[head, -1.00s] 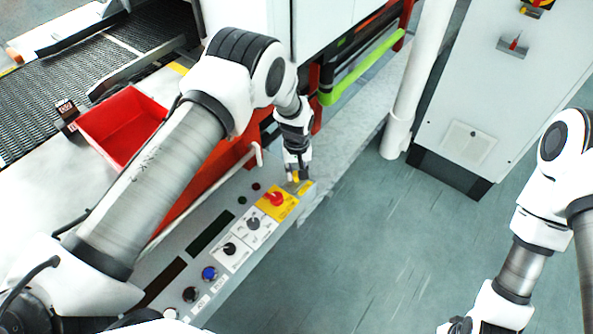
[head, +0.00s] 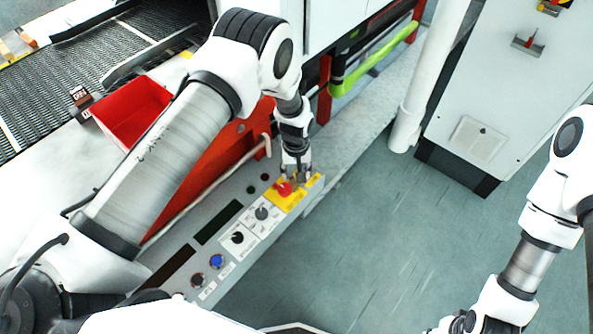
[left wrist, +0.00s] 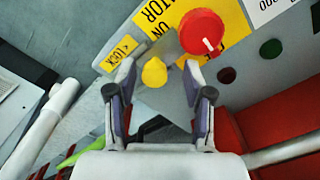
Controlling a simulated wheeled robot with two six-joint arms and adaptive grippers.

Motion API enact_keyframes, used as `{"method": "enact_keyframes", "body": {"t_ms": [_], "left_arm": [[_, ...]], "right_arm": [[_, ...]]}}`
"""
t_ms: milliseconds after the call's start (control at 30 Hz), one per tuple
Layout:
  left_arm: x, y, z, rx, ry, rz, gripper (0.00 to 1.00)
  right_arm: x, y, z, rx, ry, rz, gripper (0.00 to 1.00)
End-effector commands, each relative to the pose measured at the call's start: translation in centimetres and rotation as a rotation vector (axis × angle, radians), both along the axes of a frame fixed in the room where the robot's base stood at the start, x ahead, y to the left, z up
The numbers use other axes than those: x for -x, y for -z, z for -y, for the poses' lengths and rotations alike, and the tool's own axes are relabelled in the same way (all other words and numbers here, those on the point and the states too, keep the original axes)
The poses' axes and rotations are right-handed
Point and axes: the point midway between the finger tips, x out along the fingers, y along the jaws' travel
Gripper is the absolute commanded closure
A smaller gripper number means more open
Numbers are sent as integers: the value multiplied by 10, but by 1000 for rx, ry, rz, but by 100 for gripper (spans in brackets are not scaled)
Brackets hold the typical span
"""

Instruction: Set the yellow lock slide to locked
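The yellow lock slide (left wrist: 154,72) shows in the left wrist view as a small rounded yellow knob. It stands beside the yellow LOCK label (left wrist: 119,52) with its arrow, below and left of the red rotary knob (left wrist: 201,32). My left gripper (left wrist: 159,78) is open, one finger on each side of the slide with visible gaps. In the head view my left gripper (head: 297,179) is over the panel's far end, beside the red knob (head: 284,188), and hides the slide. My right gripper (head: 460,322) is at the bottom edge, partly cut off, its fingers unclear.
The control panel (head: 182,275) carries several knobs and buttons, including a blue button (head: 216,261). A red bin (head: 134,111) stands by the mesh belt (head: 138,45). A white post (head: 425,85) and grey cabinet (head: 497,100) stand right of the panel. Open floor (head: 370,240) lies between.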

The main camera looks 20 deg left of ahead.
Motion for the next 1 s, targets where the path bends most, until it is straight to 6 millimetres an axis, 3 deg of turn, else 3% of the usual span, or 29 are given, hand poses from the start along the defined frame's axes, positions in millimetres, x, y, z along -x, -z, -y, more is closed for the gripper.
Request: {"method": "enact_keyframes", "body": {"t_ms": [167, 600, 733, 1000], "left_arm": [[-1, -12, 0, 0, 0, 2, 48], [-1, -109, -2, 1, 0, 2, 48], [-1, -119, -3, 2, -1, -1, 48], [-1, -119, -3, 2, -1, -1, 48]], "right_arm": [[0, 0, 0, 0, 0, 0, 60], [0, 0, 0, 0, 0, 0, 60], [0, 0, 0, 0, 0, 0, 60], [0, 0, 0, 0, 0, 0, 60]]}}
